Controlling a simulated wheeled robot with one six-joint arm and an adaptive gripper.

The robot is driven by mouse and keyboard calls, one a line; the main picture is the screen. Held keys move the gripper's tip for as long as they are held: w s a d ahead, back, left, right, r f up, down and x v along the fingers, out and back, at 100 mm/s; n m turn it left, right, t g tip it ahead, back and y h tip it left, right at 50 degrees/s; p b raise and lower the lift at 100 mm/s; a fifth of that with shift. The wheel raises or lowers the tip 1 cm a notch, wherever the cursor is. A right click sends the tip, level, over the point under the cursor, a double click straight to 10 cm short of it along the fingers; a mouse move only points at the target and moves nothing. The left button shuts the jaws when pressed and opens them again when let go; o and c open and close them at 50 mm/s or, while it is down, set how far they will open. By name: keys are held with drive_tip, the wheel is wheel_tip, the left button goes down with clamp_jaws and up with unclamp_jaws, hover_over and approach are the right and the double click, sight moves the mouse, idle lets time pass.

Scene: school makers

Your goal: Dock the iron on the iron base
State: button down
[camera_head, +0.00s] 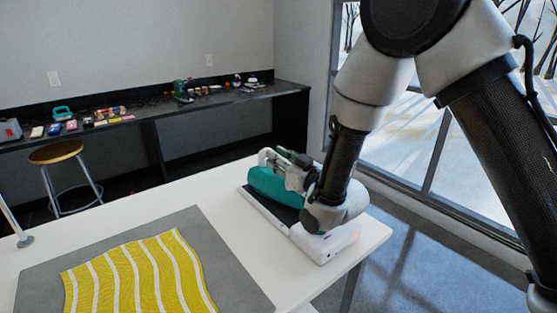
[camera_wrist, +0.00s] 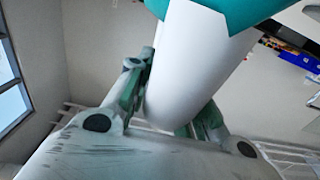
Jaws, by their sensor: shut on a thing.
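The iron (camera_head: 270,186) is teal and white and is at the iron base in the head view. The iron base (camera_head: 327,243) is white with a dark top plate and stands on the white table near its right side. My gripper (camera_head: 287,168) is shut on the iron. In the wrist view my gripper (camera_wrist: 170,115) has its fingers on both sides of the iron's white part (camera_wrist: 190,65), with teal above it. My arm hides part of the iron and base. I cannot tell whether the iron is fully seated or slightly above the plate.
A yellow and white striped cloth (camera_head: 140,275) lies on a grey mat (camera_head: 235,285) at the left of the table (camera_head: 225,232). A stool (camera_head: 57,152) and a black bench (camera_head: 150,125) with several small items stand behind. Windows are at the right.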

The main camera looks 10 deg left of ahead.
drive_tip(key=shift+f, duration=0.45)
drive_tip(key=c, duration=1.5)
unclamp_jaws()
drive_tip(key=shift+f, duration=0.1)
drive_tip(key=shift+c, duration=0.2)
drive_tip(key=shift+d, duration=0.1)
